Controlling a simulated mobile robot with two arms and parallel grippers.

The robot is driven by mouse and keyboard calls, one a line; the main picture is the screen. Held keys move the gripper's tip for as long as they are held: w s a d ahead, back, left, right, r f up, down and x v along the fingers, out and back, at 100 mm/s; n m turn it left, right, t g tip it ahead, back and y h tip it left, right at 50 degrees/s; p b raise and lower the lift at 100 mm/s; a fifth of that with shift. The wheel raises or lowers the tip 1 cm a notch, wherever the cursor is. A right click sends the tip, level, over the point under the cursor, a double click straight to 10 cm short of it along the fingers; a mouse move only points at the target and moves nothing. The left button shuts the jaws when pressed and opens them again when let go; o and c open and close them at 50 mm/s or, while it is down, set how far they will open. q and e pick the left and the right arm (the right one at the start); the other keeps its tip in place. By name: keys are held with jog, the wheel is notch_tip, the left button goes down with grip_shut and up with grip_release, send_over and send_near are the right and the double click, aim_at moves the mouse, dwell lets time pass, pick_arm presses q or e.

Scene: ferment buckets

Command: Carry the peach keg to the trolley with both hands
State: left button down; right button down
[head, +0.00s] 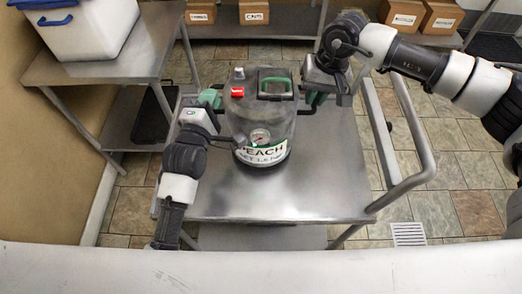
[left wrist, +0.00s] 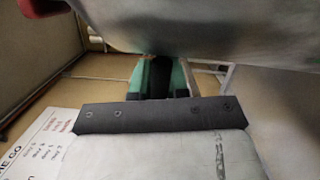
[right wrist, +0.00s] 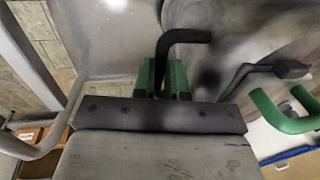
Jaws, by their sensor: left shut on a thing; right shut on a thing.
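The peach keg (head: 262,125) is a grey metal keg with a gauge, a "PEACH" label, a red part and a green handle on top. It is upright over the middle of the steel trolley top (head: 320,195); I cannot tell if its base touches. My left gripper (head: 212,98) is at the keg's left side, shut on a dark side handle, which shows between green fingers in the left wrist view (left wrist: 162,78). My right gripper (head: 314,98) is at its right side, shut on the black bent handle (right wrist: 180,42) in the right wrist view.
A side table (head: 100,65) with a white bin (head: 92,28) stands at the left. Cardboard boxes (head: 254,12) sit on shelving at the back. The trolley's push rail (head: 425,160) is at the right, near a floor drain (head: 408,234). The trolley top around the keg is clear.

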pick_arm(q)
jog(key=shift+f+b, duration=0.4)
jog(key=shift+b, duration=0.05)
pick_arm(e)
jog(key=shift+f, duration=0.55)
pick_arm(q)
jog(key=c, duration=1.1)
grip_release()
jog(key=shift+s, duration=0.1)
pick_arm(e)
jog(key=c, duration=1.2)
grip_release()
jog(key=shift+s+r, duration=0.15)
jog(key=shift+o, duration=0.2)
pick_arm(q)
jog(key=v, duration=1.2)
pick_arm(e)
notch_tip(320, 180, up, 12)
jog(key=d, duration=0.2)
